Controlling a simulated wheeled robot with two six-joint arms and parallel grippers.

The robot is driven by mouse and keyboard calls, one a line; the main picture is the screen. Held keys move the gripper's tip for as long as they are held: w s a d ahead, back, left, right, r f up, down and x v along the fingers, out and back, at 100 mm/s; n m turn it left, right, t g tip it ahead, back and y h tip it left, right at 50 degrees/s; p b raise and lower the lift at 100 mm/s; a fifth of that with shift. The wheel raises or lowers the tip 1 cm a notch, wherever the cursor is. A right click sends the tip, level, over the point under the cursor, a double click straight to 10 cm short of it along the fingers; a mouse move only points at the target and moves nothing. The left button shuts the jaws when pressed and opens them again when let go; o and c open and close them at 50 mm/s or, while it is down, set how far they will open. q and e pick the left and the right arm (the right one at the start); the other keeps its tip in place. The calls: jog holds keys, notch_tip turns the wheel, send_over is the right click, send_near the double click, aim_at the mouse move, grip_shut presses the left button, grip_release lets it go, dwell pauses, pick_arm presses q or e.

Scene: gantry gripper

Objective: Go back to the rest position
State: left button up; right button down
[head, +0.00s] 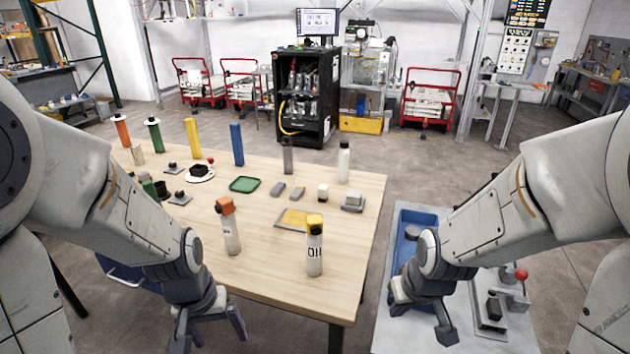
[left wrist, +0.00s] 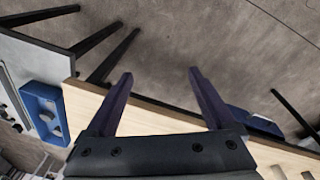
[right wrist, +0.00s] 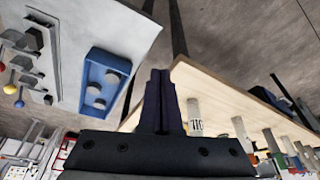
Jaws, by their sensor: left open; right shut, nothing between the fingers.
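My left gripper (head: 212,330) hangs at the near edge of the wooden table, low in the head view. In the left wrist view (left wrist: 158,95) its two fingers are spread apart with nothing between them. My right gripper (head: 443,330) is over the near part of the grey side table, below the blue tray. In the right wrist view (right wrist: 159,85) its fingers are together and hold nothing.
The wooden table (head: 270,270) carries a white bottle with a yellow cap (head: 315,250), an orange-capped bottle (head: 230,228) and several other items. The grey side table (head: 390,325) holds a blue tray (head: 405,216) and a fixture with a red knob (head: 521,274).

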pick_arm(q)
jog(key=s+d+r+m+g, duration=0.1)
jog(key=s+d+r+m, duration=0.6)
jog(key=s+d, duration=0.4)
jog(key=shift+s+d+r+m, duration=0.2)
jog(key=shift+s+d+m, duration=0.05)
jog(key=shift+d+m, duration=0.6)
pick_arm(e)
jog(key=s+a+r+n+g, duration=0.1)
jog(key=s+a+r+n, duration=0.1)
jog(key=s+a, duration=0.3)
jog(key=s+a+r+n+g, duration=0.2)
jog(key=s+a, duration=0.4)
jog(key=s, duration=0.4)
jog(key=shift+s+r+n+g, duration=0.3)
jog(key=shift+r+n, duration=0.35)
jog(key=shift+n, duration=0.15)
